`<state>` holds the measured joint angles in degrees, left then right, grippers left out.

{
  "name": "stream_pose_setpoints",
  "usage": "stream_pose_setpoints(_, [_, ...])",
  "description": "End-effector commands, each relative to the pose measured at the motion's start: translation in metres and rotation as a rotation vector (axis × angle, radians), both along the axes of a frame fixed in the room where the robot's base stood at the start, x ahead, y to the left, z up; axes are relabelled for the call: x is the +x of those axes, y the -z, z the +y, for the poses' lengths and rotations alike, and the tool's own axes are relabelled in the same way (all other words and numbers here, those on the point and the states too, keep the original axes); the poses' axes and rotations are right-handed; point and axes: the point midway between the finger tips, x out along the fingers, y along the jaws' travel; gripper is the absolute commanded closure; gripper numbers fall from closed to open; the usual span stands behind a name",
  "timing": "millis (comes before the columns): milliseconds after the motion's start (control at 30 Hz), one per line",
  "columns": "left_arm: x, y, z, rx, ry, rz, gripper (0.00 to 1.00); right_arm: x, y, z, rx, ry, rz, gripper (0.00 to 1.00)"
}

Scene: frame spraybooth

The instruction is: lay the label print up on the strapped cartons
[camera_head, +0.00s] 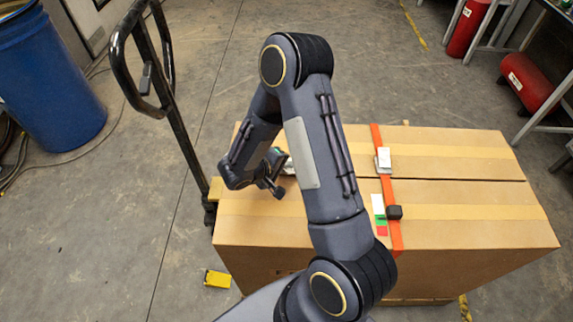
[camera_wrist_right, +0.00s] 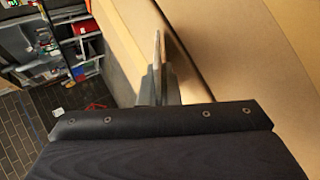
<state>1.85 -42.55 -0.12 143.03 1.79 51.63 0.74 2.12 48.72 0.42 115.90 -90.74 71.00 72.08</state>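The strapped cartons (camera_head: 470,205) are two brown boxes side by side with an orange strap (camera_head: 377,137) across them. A small card with white, green and red parts (camera_head: 379,208) lies by the strap; I cannot tell whether it is the label print. My right gripper (camera_head: 272,182) is low over the cartons' left part, partly hidden by my own arm. Something pale shows beside it, too small to name. In the right wrist view, its fingers (camera_wrist_right: 160,75) look close together beside brown cardboard (camera_wrist_right: 215,45); whether they hold something thin is unclear. My left gripper is not in view.
A black buckle (camera_head: 394,212) and a white piece (camera_head: 383,158) sit at the strap. A pallet-truck handle (camera_head: 145,75) stands left of the cartons, with a blue barrel (camera_head: 45,85) beyond. A yellow object (camera_head: 217,279) lies on the floor. The cartons' right tops are clear.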

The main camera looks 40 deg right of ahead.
Motion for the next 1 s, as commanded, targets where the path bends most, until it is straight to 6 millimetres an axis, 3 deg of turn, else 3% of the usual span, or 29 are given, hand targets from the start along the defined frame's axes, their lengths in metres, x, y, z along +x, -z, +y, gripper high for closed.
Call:
stream_pose_setpoints(67, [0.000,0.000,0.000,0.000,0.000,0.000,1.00,0.000,0.000,0.000,0.000,0.000,0.000,1.00])
stream_pose_setpoints(300, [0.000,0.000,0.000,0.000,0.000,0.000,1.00,0.000,0.000,0.000,0.000,0.000,0.000,0.72])
stream_pose_setpoints(633, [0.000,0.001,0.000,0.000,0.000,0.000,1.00,0.001,-0.003,0.004,0.000,-0.004,-0.002,0.72])
stream_pose_setpoints(1000, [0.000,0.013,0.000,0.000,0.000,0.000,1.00,-0.003,-0.039,0.050,0.000,-0.003,-0.004,0.72])
